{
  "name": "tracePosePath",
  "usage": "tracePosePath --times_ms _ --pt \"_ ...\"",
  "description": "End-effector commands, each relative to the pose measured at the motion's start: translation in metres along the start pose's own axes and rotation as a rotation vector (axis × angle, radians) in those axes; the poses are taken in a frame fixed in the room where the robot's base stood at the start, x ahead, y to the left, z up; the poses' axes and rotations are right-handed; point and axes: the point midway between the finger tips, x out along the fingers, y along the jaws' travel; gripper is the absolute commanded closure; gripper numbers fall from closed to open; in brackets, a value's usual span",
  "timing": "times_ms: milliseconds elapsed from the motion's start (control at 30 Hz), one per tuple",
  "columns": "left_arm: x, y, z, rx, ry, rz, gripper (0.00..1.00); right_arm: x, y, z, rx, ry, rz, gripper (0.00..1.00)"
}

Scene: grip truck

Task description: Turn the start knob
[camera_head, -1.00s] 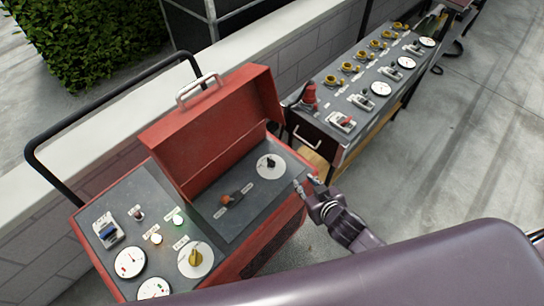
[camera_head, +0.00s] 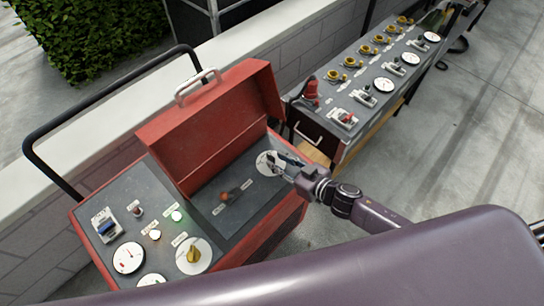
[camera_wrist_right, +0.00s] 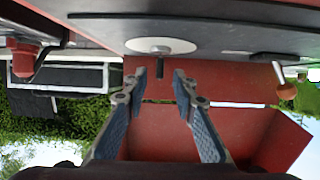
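The red control box (camera_head: 270,238) stands at the left with its red lid (camera_head: 215,115) open. In the compartment under the lid is a white disc (camera_head: 263,160) with a small dark knob, which my right gripper largely hides in the head view. In the right wrist view the disc (camera_wrist_right: 178,46) and the dark knob (camera_wrist_right: 160,72) show clearly. My right gripper (camera_head: 281,164) is open, its two fingertips on either side of the knob with a gap to each; it also shows in the wrist view (camera_wrist_right: 160,76). My left gripper is not in view. The labels are too small to read.
A yellow knob (camera_head: 195,257) on a white dial sits on the lower panel, near lit buttons and gauges. An orange-tipped lever (camera_head: 226,196) lies left of the disc. A long control console (camera_head: 375,75) stands behind at the right. Open pavement lies to the right.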

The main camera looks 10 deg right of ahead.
Motion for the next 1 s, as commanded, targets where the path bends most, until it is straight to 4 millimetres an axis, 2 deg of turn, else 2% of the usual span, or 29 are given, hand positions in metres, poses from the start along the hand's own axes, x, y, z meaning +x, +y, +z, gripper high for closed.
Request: tracePosePath --times_ms 100,233,600,833,1000 --pt "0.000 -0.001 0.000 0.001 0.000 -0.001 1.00 0.018 0.000 -0.001 0.001 0.001 0.001 0.75" --pt "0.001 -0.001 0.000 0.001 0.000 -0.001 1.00 0.030 0.000 0.000 0.000 0.001 0.000 0.75" --pt "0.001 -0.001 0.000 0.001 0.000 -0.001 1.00 0.036 0.000 0.000 0.000 0.000 0.000 0.75" --pt "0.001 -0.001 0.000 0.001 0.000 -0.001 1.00 0.036 0.000 0.000 0.000 0.000 0.001 0.99" --pt "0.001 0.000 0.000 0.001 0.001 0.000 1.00 0.036 0.000 0.000 0.000 0.000 0.001 1.00"
